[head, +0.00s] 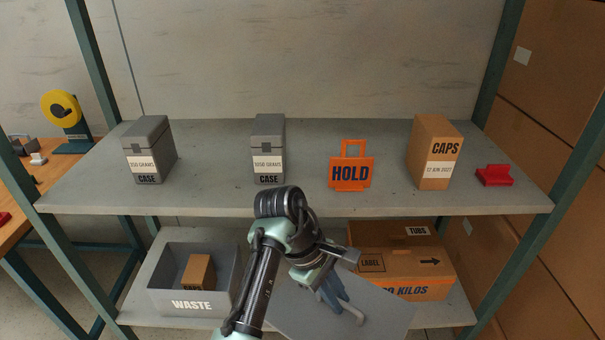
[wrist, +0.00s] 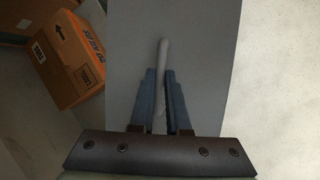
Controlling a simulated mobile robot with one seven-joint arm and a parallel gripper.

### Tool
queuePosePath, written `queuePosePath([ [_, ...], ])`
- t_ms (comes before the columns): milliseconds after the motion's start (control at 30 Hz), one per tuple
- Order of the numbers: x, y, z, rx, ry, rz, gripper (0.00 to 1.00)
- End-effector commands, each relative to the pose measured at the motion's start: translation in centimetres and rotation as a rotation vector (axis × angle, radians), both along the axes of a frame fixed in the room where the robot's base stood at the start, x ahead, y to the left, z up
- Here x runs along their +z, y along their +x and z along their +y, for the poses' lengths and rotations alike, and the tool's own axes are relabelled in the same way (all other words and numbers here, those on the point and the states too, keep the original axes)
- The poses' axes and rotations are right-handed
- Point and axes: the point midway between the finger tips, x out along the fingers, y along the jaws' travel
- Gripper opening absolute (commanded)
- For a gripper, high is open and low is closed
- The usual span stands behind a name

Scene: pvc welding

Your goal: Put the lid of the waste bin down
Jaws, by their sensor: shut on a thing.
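The waste bin (head: 187,305) is a grey open box marked WASTE on the lower shelf at the left in the head view. A small brown box (head: 198,271) lies inside it. The lid (head: 385,320) is a flat grey panel, apart from the bin and to its right, low in the head view. It also fills the middle of the wrist view (wrist: 215,60). My gripper (head: 345,305) is shut on the lid's light grey bar handle (wrist: 162,50), with its blue fingers on either side. My arm hides part of the lid in the head view.
A brown carton (head: 420,262) marked TUBS stands on the lower shelf at the right, behind the lid. The upper shelf (head: 220,198) holds two grey cases, an orange HOLD sign (head: 350,172), a CAPS box (head: 434,150) and a red part (head: 495,176). Green posts frame the shelves.

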Motion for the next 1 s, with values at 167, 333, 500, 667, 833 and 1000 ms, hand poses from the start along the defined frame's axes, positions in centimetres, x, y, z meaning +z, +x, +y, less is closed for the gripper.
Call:
queuePosePath([
  [167,7.0,-1.7,0.5,-0.246,0.007,0.0,0.0],
  [333,10.1,-4.6,2.5,-0.426,0.003,0.0,0.0],
  [500,11.5,-7.1,4.8,-0.528,0.0,0.001,0.0],
  [667,11.8,-8.5,6.0,-0.569,-0.004,0.001,0.0],
  [833,11.8,-8.7,5.9,-0.585,-0.011,-0.006,0.0],
  [1000,11.6,-8.7,6.0,-0.582,-0.01,-0.004,0.0],
])
